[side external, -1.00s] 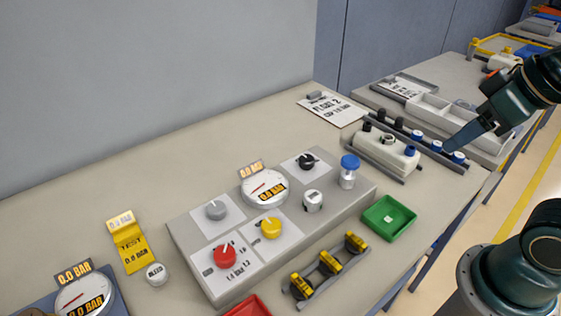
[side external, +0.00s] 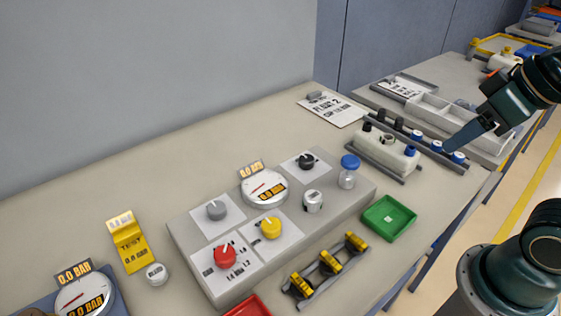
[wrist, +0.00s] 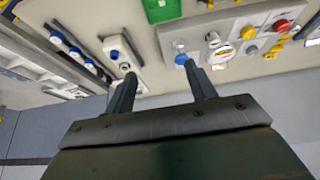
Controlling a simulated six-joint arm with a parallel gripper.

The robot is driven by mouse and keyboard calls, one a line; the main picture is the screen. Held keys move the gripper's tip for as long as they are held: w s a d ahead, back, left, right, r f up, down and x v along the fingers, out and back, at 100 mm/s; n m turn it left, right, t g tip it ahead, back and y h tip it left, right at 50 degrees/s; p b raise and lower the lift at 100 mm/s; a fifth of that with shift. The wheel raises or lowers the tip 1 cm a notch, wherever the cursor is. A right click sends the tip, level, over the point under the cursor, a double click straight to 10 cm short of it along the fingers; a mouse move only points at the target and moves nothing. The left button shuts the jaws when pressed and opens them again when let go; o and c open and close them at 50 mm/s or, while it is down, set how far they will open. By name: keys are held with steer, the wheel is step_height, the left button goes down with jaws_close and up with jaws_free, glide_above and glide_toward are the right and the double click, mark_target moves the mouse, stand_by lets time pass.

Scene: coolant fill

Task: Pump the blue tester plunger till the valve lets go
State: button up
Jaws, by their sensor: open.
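The blue tester plunger (side external: 350,162) stands on a clear cylinder at the right end of the grey panel (side external: 190,262). In the wrist view a blue cap (wrist: 181,60) shows beside my left-right finger gap. A white round gauge (side external: 264,187) on the panel reads 0.0 BAR. A second gauge (side external: 84,298) at the lower left also reads 0.0 BAR. A white button marked BLEED (side external: 157,274) lies beside the yellow TEST card (side external: 132,247). My gripper (wrist: 162,92) is open and empty, its fingers spread. In the side view it is at the upper right, away from the plunger.
Grey, yellow, red and black knobs sit on the panel. A green tray (side external: 389,218) is right of it, and a rack of yellow parts (side external: 329,265) in front. A white reservoir (side external: 387,150) and blue-capped bottles (side external: 437,146) stand near my gripper.

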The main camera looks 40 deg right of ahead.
steer(key=c, duration=0.6)
steer(key=shift+w+r, duration=0.2)
jaws_close()
steer(key=w+a+r+m+g, duration=0.1)
steer(key=w+a+m+g, duration=0.1)
steer(key=w+m, duration=0.6)
steer(key=w+a+r+m+g, duration=0.1)
steer(key=w+a+m+g, duration=0.1)
steer(key=w+m, duration=0.7)
steer(key=shift+a+m+g, duration=0.15)
steer(key=shift+m+g, duration=0.35)
steer(key=shift+g, duration=0.3)
steer(key=shift+w, duration=0.1)
